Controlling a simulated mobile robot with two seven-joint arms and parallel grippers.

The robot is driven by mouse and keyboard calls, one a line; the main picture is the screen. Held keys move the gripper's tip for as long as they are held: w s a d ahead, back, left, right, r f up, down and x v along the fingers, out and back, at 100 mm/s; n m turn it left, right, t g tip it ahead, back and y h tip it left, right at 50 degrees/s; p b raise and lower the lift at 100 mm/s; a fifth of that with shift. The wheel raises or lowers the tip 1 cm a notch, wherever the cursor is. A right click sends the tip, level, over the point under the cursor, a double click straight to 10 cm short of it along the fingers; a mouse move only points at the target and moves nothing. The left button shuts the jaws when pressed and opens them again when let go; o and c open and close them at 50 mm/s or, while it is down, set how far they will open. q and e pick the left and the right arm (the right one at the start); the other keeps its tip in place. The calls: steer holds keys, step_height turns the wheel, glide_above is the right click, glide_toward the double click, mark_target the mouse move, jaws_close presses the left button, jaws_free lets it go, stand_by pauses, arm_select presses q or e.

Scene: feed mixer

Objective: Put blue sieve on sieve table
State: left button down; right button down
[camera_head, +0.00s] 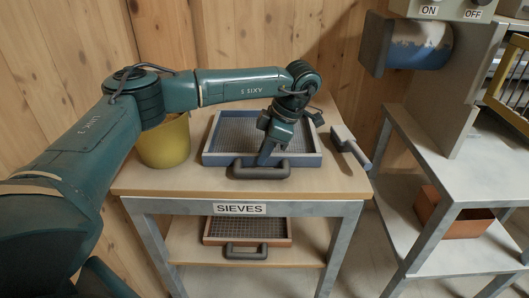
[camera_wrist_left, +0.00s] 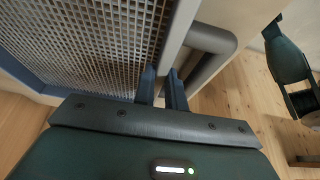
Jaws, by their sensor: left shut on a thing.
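The blue sieve (camera_head: 308,160) is a rectangular frame with grey mesh and a dark handle (camera_head: 262,173) at its front. It lies on the wooden top of the sieve table (camera_head: 180,182), which carries a "SIEVES" label. My left gripper (camera_head: 266,160) reaches down over the front edge of the sieve and is shut at its handle side. In the left wrist view the fingers (camera_wrist_left: 163,88) are at the sieve's rim beside the grey handle (camera_wrist_left: 211,42); the mesh (camera_wrist_left: 95,40) fills the upper left. My right gripper is not in view.
A yellow bucket (camera_head: 164,143) stands left of the sieve and a grey scoop-like tool (camera_head: 348,146) lies to its right. An orange-framed sieve (camera_head: 215,231) is on the lower shelf. A grey stand with an orange box (camera_head: 452,215) is at right.

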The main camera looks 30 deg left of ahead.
arm_select(q)
steer(key=c, duration=1.5)
jaws_free()
steer(key=shift+f, duration=0.1)
steer(key=shift+o, duration=0.2)
